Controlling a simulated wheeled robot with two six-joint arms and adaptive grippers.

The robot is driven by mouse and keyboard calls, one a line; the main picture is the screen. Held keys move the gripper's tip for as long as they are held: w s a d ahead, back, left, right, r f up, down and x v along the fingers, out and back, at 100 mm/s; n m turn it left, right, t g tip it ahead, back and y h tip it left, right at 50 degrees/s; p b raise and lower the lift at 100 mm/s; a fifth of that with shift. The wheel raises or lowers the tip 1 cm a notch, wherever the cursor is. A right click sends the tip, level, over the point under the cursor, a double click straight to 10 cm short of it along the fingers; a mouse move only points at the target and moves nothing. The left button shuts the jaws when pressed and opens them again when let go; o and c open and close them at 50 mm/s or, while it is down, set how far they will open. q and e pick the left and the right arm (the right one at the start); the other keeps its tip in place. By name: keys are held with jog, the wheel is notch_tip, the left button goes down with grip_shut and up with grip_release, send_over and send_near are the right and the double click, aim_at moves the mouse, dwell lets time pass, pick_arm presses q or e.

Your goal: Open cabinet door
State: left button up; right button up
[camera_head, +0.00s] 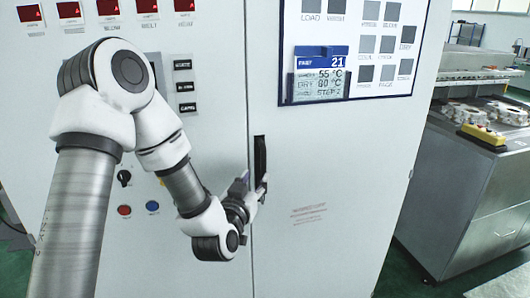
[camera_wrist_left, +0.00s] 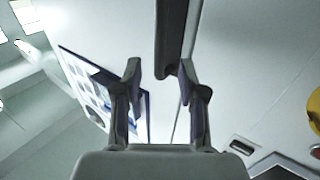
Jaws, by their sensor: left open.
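The grey-white cabinet door (camera_head: 330,170) fills the middle of the head view and looks closed, its left edge at a vertical seam. Its black upright handle (camera_head: 260,155) sits just right of that seam. My left gripper (camera_head: 254,184) is open at the handle's lower part, which it partly hides. In the left wrist view the handle (camera_wrist_left: 171,35) ends just beyond my open fingertips (camera_wrist_left: 158,72), closer to the right finger. I cannot tell whether a finger touches it. My right gripper is not in view.
Left of the seam are red displays (camera_head: 108,8), a black knob (camera_head: 124,177) and push buttons (camera_head: 124,211). A metal workbench (camera_head: 460,190) with castings stands to the right, with green floor between.

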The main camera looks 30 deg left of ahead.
aim_at(262, 168)
pick_arm(q)
jog(key=p+x, duration=0.2)
jog(key=x, duration=0.6)
jog(key=shift+d+f+p, duration=0.1)
jog(key=shift+f+p, duration=0.1)
jog(key=shift+p, duration=0.15)
jog(key=shift+s, duration=0.2)
grip_shut()
